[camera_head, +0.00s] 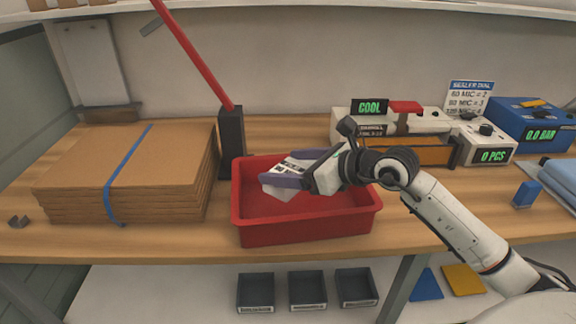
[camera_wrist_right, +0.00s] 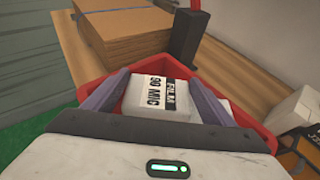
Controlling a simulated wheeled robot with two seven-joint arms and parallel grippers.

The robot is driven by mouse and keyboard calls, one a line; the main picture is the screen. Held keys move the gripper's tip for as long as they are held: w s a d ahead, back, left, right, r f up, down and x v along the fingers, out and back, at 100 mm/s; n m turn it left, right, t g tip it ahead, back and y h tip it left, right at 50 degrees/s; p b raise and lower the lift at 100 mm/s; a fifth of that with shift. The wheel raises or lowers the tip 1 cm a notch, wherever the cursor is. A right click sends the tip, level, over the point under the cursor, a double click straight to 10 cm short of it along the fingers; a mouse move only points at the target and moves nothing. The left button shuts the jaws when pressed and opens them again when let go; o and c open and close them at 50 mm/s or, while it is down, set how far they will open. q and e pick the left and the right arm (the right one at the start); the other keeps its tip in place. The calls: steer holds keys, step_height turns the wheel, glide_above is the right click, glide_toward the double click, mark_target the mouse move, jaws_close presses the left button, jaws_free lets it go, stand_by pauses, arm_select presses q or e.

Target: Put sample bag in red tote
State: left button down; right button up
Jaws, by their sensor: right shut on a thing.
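The red tote (camera_head: 307,227) stands open on the wooden bench, near its front edge. My right gripper (camera_head: 279,175) is over the tote's opening, its purple fingers pointing left. It is shut on the white sample bag (camera_head: 277,190), which has dark printed labels. In the right wrist view the bag (camera_wrist_right: 158,101) sits between the two fingers, with "90 MIC" and "FILM" lettering facing the camera. The tote's red rim (camera_wrist_right: 75,93) shows around it. I cannot tell whether the bag touches the tote's floor. My left gripper is not in view.
A cardboard stack (camera_head: 125,175) with a blue strap lies left of the tote. A dark post (camera_head: 231,133) with a red bar stands behind it. The white sealer (camera_head: 345,122), a count display (camera_head: 487,142) and a blue machine (camera_head: 530,120) stand right. Grey bins (camera_head: 307,289) sit below.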

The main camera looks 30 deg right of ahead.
steer(key=shift+f, duration=0.3)
steer(key=o, duration=1.1)
steer(key=shift+c, duration=0.2)
steer(key=shift+o, duration=0.3)
